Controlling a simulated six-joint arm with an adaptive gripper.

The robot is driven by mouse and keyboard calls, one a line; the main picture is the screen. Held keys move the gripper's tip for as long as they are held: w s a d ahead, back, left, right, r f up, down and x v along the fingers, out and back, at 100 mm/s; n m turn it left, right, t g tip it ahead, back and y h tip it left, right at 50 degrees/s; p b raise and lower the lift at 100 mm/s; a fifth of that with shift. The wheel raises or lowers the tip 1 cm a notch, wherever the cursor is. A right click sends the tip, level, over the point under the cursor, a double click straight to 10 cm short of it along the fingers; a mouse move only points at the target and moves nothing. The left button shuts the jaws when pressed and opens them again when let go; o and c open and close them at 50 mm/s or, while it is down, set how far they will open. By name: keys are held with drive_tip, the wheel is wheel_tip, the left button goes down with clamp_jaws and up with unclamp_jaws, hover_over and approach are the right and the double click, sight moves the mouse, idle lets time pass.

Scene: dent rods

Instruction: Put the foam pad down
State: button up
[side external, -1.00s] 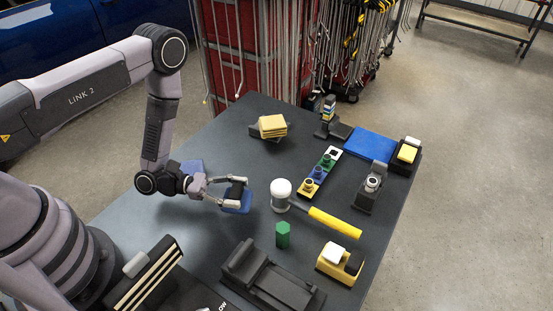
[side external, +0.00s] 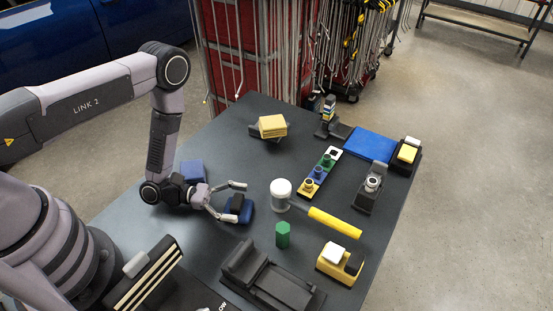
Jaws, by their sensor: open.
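A blue pad with a black block-like top (side external: 246,213) rests on the dark table, apparently flat, left of the white-headed mallet. I take it to be the foam pad, though its material cannot be told from here. My gripper (side external: 241,201) is open, with one finger on the far side of the black top and the other on its near side. Whether either finger touches it I cannot tell. The near finger covers part of the pad's left side.
The mallet (side external: 335,222) lies close to the pad's right. A green hexagonal block (side external: 283,234) and a black cradle (side external: 268,282) are nearer the front. Another blue block (side external: 193,170) sits behind my wrist. A yellow stack (side external: 272,125) is farther back. Bare table lies between.

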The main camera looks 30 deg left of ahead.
drive_tip(key=shift+r, duration=0.1)
drive_tip(key=shift+a, duration=0.25)
drive_tip(key=v, duration=1.1)
drive_tip(key=shift+s+a+r, duration=0.1)
drive_tip(key=shift+a, duration=0.1)
wheel_tip(320, 180, up, 20)
drive_tip(key=m+g+y, duration=0.4)
drive_tip(key=m+g, duration=0.7)
drive_tip(key=m, duration=0.3)
drive_tip(key=s+a+r+m+t+y, duration=0.3)
drive_tip(key=s+r+y, duration=0.3)
drive_tip(key=r, duration=0.3)
drive_tip(key=s+a+r+m+t+y, duration=0.4)
drive_tip(key=s+r+m+t+y, duration=0.1)
drive_tip(key=r, duration=0.4)
drive_tip(key=shift+s+r+m+t+y, duration=0.3)
drive_tip(key=shift+s+r+t+y, duration=0.1)
drive_tip(key=shift+s+t+y, duration=0.35)
drive_tip(key=shift+w, duration=0.1)
